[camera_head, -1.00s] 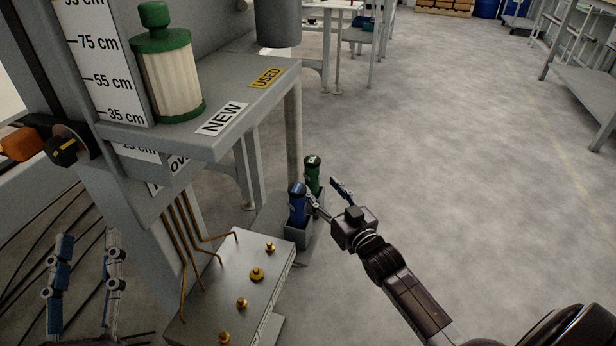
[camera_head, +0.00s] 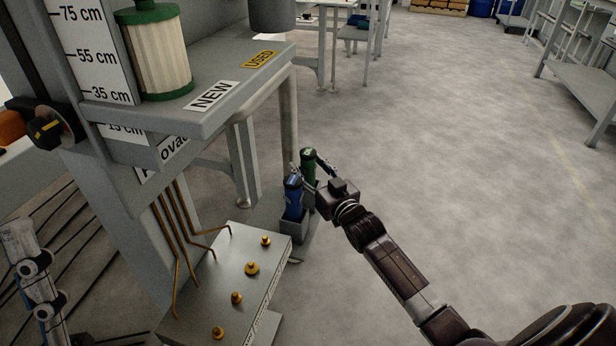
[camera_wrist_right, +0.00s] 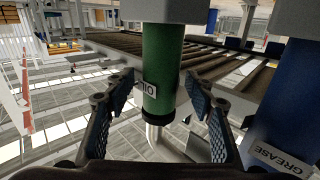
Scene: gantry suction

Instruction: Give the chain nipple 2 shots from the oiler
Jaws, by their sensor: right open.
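The green oiler (camera_head: 308,165) stands in a grey holder (camera_head: 296,228) beside the machine. In the right wrist view the oiler (camera_wrist_right: 162,65) reads "OIL", appears upside down and has a curved metal spout. My right gripper (camera_head: 313,174) is open around the oiler, with one finger on each side in the wrist view and gaps visible. Several brass nipples (camera_head: 252,268) sit on the grey block (camera_head: 222,270); I cannot read which is the chain one. My left gripper (camera_head: 32,272) is partly in view at the lower left, its opening unclear.
A blue bottle (camera_head: 293,198), marked "GREASE" in the wrist view (camera_wrist_right: 285,110), stands right next to the oiler. Copper pipes (camera_head: 178,235) run to the block. A grey shelf (camera_head: 225,75) holding a filter (camera_head: 157,55) overhangs at left. Floor to the right is clear.

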